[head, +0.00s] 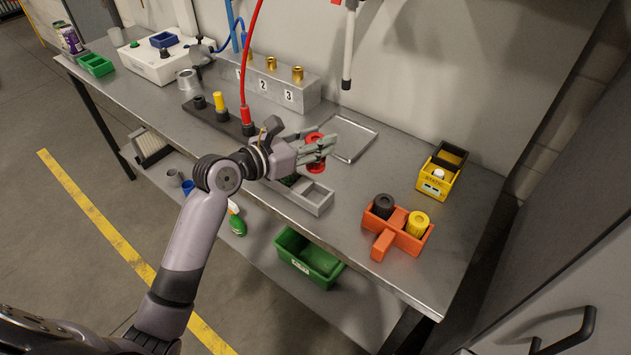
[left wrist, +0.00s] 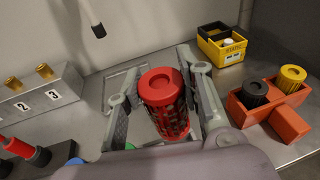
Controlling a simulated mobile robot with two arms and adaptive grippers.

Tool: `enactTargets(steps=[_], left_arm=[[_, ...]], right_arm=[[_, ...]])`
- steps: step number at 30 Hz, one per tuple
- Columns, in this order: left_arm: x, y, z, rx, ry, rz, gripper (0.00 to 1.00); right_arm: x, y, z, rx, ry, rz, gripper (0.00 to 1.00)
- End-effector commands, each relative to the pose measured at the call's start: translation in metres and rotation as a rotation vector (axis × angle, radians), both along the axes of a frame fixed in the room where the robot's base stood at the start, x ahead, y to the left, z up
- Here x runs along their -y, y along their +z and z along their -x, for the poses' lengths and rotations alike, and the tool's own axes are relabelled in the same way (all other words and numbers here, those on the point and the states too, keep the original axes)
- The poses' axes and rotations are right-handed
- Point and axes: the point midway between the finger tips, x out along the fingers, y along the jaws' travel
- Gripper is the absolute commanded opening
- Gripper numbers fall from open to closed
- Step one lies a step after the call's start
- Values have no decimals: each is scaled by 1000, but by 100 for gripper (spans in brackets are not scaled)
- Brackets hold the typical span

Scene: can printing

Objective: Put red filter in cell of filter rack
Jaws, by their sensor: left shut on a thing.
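The red filter (head: 315,139) is held upright between the fingers of my left gripper (head: 312,153), above the bench. In the left wrist view the red filter (left wrist: 163,100) shows its round red cap and dark meshed side between the two fingers (left wrist: 160,112). The orange filter rack (head: 378,246) stands to the right, apart from the gripper. It holds a black filter (head: 383,205) and a yellow filter (head: 418,222); the rack's inside is partly hidden by them. My right gripper is not in view.
A yellow-and-black bin (head: 434,182) stands behind the rack. A grey compartment tray (head: 316,200) is below the gripper, and a flat metal tray (head: 350,132) lies behind it. A red hose (head: 245,70) hangs nearby. The bench between gripper and rack is clear.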

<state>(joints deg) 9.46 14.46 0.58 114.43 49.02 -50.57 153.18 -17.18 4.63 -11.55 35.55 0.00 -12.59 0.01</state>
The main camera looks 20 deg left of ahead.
Motion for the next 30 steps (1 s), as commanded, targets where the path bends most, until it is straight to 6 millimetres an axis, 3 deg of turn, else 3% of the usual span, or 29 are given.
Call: enactTargets(steps=[1, 6, 14, 19, 23, 30], left_arm=[[-1, -17, 1, -7, 1, -1, 6], [-1, -56, 0, -2, 0, 0, 6], [0, -81, 0, -1, 0, -1, 6], [0, -109, 0, -2, -1, -1, 6], [0, -118, 0, 1, 0, 1, 6], [0, -117, 0, 2, 0, 0, 6]], right_arm=[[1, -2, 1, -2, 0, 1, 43], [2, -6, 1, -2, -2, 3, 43], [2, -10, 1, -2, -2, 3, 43], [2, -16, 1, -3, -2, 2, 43], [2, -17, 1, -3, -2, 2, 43], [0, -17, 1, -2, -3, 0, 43]])
